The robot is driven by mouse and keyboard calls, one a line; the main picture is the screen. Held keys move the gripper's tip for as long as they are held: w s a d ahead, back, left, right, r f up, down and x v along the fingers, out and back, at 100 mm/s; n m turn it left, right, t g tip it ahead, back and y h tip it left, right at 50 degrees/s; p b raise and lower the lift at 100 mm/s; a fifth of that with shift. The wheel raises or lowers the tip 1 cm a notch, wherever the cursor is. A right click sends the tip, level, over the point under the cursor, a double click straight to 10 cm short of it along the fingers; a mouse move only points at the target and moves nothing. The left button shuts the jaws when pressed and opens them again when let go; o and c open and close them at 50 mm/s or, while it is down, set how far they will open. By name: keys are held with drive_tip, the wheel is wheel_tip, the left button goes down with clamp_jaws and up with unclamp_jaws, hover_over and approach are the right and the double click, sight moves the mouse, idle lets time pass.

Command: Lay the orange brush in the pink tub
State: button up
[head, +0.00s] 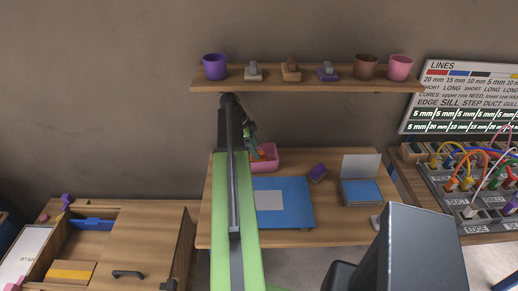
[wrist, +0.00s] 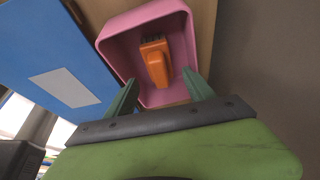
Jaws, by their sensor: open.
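The pink tub (wrist: 182,30) stands upright on the wooden table, and it also shows in the head view (head: 266,164), partly hidden behind my arm. The orange brush (wrist: 157,62) is inside the tub's walls in the wrist view, with its dark bristle end away from my gripper. A bit of orange shows at the tub in the head view. My gripper (wrist: 160,94) is open at the near side of the tub, its two green fingers apart on either side of the brush's near end. I cannot tell whether a finger touches the brush or the tub.
A purple block (head: 317,173) and a blue box with an upright grey panel (head: 361,167) are further right. A shelf (head: 320,86) with cups hangs above. A wooden drawer unit (head: 140,240) stands left.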

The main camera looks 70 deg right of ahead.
drive_tip(key=shift+v, duration=0.8)
drive_tip(key=shift+f, duration=0.15)
drive_tip(key=shift+w+a, duration=0.1)
drive_tip(key=w+a+f+n+t, duration=0.1)
drive_tip(key=w+a+n+t, duration=0.2)
drive_tip(key=w+a+n, duration=1.9)
drive_tip(key=a+n, duration=0.2)
drive_tip(key=a, duration=1.1)
drive_tip(key=w+a+n+y, duration=0.1)
drive_tip(key=w+a+n, duration=0.2)
drive_tip(key=a, duration=1.3)
drive_tip(key=w+a+n+t, duration=0.1)
drive_tip(key=w+a+n, duration=0.2)
drive_tip(key=a, duration=1.2)
drive_tip(key=shift+a+f+n+y, duration=0.3)
drive_tip(key=shift+f+n, duration=0.1)
drive_tip(key=shift+n, duration=0.5)
